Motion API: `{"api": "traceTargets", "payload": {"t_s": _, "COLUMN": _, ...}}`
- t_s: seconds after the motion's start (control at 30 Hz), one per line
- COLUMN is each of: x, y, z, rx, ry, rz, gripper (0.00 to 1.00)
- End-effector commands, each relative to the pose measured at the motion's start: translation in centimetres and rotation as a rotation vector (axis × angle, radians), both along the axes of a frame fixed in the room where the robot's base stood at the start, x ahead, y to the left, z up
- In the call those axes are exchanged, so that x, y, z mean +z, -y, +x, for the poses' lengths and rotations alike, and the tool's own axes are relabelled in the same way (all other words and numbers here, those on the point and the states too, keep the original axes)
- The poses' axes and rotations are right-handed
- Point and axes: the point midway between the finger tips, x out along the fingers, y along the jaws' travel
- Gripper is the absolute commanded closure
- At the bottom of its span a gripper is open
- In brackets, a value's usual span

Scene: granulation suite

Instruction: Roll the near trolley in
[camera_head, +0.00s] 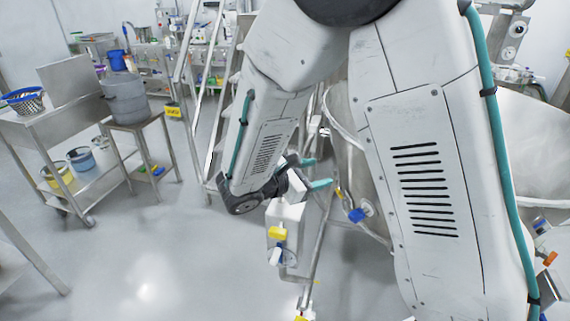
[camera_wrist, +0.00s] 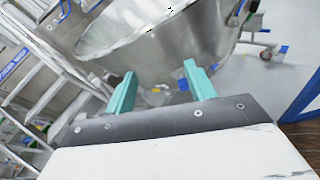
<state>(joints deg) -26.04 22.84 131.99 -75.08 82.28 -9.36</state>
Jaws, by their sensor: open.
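A large steel bowl shows in the head view (camera_head: 530,150), partly hidden behind my arm, and in the wrist view (camera_wrist: 150,40). Wheels with blue and yellow parts (camera_head: 357,215) show low beside it; I cannot tell if they belong to a trolley carrying the bowl. A steel trolley (camera_head: 75,130) with castors stands at the left, with a basket on top and pails on its lower shelf. I cannot tell which is the near trolley. My gripper (camera_head: 314,173) is open and empty. In the wrist view, its teal fingers (camera_wrist: 160,70) point towards the bowl, apart from any handle I can make out.
A steel stand (camera_head: 135,122) with a grey tub (camera_head: 125,97) is beside the left trolley. White stair rails (camera_head: 187,60) rise behind my arm. A steel leg (camera_head: 30,250) stands at the lower left. Grey floor (camera_head: 150,265) is clear in front.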

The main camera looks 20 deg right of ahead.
Motion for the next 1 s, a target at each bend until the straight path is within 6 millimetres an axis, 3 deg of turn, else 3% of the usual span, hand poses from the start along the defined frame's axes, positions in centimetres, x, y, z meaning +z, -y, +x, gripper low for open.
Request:
{"api": "traceTargets", "payload": {"t_s": 0.1, "x": -3.6, "y": -3.3, "z": 2.9, "rx": 0.183, "ry": -0.083, "rz": -0.126, "gripper": 0.45}}
{"api": "traceTargets", "payload": {"t_s": 0.27, "x": -6.8, "y": -6.4, "z": 4.9, "rx": 0.346, "ry": -0.142, "rz": -0.226, "gripper": 0.45}}
{"api": "traceTargets", "payload": {"t_s": 0.47, "x": -5.5, "y": -8.3, "z": 7.6, "rx": 0.474, "ry": -0.129, "rz": -0.318, "gripper": 0.45}}
{"api": "traceTargets", "payload": {"t_s": 0.57, "x": -5.3, "y": -8.3, "z": 8.4, "rx": 0.497, "ry": -0.125, "rz": -0.337, "gripper": 0.45}}
{"api": "traceTargets", "payload": {"t_s": 1.0, "x": -5.2, "y": -3.6, "z": 12.7, "rx": 0.496, "ry": -0.126, "rz": -0.337, "gripper": 0.45}}
